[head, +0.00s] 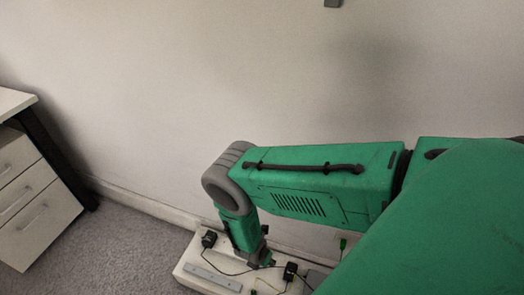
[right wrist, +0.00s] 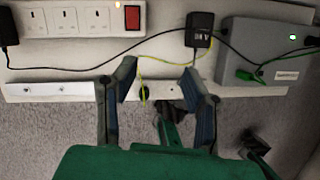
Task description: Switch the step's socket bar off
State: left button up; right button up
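The white socket bar (right wrist: 75,18) lies along the top left of the right wrist view, on a pale step (right wrist: 20,97). It also shows several sockets and a red rocker switch (right wrist: 132,17) at its right end. Whether the switch is on or off I cannot tell. My right gripper (right wrist: 160,75) is open and empty, its fingers apart below the switch in the picture. In the head view my right gripper (head: 258,260) is down over the step (head: 188,268), and the socket bar is largely hidden. My left gripper is not in view.
A black adapter (right wrist: 200,30) stands right of the switch, with a grey box (right wrist: 262,52) beyond it. Black and yellow-green cables cross near my fingers. A metal strip (right wrist: 50,88) runs along the step. A wall is behind; a drawer unit (head: 35,205) stands left.

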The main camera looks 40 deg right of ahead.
jog(key=shift+n+t, duration=0.7)
jog(key=shift+n, duration=0.2)
jog(key=w+d+f+b, duration=0.1)
jog(key=w+f+b, duration=0.1)
jog(key=f+b, duration=0.1)
jog(key=w+d+f+b, duration=0.1)
jog(key=f+b, duration=0.3)
jog(key=f, duration=0.1)
jog(key=w+d+f+b, duration=0.1)
jog(key=w+f+b, duration=0.1)
jog(key=f+b, duration=0.1)
jog(key=shift+w+d+f, duration=0.1)
jog(key=shift+w+f, duration=0.1)
jog(key=shift+f, duration=0.25)
jog(key=shift+w+d+f, duration=0.1)
jog(key=shift+w+f, duration=0.05)
jog(key=shift+f, duration=0.25)
pick_arm(q)
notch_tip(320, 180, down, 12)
jog(key=b, duration=0.1)
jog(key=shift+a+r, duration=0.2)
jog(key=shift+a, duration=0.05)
pick_arm(e)
jog(key=shift+w+d+f, duration=0.15)
jog(key=shift+d+f, duration=0.1)
jog(key=shift+f, duration=0.3)
grip_shut()
